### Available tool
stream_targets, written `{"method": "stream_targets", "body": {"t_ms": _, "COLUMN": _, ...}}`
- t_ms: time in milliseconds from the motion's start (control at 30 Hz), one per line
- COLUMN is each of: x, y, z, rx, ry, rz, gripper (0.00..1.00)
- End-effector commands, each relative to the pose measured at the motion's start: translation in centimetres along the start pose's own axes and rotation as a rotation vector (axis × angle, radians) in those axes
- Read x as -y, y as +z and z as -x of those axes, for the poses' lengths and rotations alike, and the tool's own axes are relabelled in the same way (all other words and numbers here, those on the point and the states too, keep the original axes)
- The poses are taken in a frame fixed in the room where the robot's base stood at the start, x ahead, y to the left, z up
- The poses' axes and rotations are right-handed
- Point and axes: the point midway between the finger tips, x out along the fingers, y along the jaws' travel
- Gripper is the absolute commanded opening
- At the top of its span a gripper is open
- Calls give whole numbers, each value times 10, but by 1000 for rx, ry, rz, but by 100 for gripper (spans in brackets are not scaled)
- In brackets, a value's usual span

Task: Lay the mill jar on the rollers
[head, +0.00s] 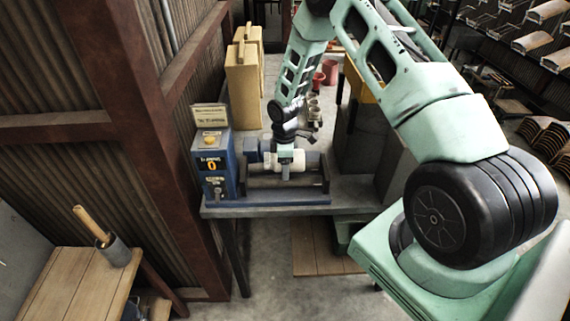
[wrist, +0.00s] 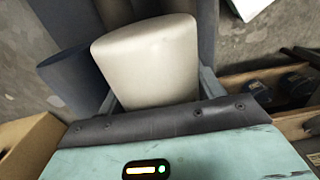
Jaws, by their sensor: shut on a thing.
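The mill jar (head: 313,160) is a white cylinder lying on its side. In the head view it is level with, or just over, the roller mill (head: 290,198), a blue frame with dark rollers on the grey bench. My gripper (head: 286,163) points down from above and is shut around the jar's middle. In the wrist view the pale jar (wrist: 150,60) fills the space between my fingers (wrist: 160,98). Dark rollers (wrist: 207,25) show beyond it, running up the picture. I cannot tell whether the jar touches the rollers; its underside is hidden.
A blue control box (head: 212,168) with an orange display reading 0 stands left of the mill. Tan cases (head: 243,70) and red cups (head: 329,72) are farther back on the bench (head: 345,196). A rust-brown post (head: 150,130) rises at left. A wooden table (head: 70,280) is at lower left.

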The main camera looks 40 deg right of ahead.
Motion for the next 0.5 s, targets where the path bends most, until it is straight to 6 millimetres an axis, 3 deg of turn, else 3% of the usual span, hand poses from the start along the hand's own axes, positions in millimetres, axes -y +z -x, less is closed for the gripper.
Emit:
{"method": "stream_targets", "body": {"t_ms": 33, "x": 3, "y": 0, "z": -10, "rx": 2, "ry": -8, "rz": 1, "gripper": 20}}
{"method": "stream_targets", "body": {"t_ms": 100, "x": 4, "y": 1, "z": -14, "rx": 2, "ry": -10, "rz": 1, "gripper": 7}}
{"method": "stream_targets", "body": {"t_ms": 133, "x": 5, "y": 1, "z": -15, "rx": 2, "ry": -11, "rz": 1, "gripper": 7}}
{"method": "stream_targets", "body": {"t_ms": 167, "x": 5, "y": 1, "z": -16, "rx": 3, "ry": -12, "rz": 1, "gripper": 0}}
{"method": "stream_targets", "body": {"t_ms": 467, "x": 6, "y": 2, "z": -19, "rx": 3, "ry": -12, "rz": 1, "gripper": 1}}
{"method": "stream_targets", "body": {"t_ms": 500, "x": 6, "y": 2, "z": -19, "rx": 3, "ry": -12, "rz": 1, "gripper": 81}}
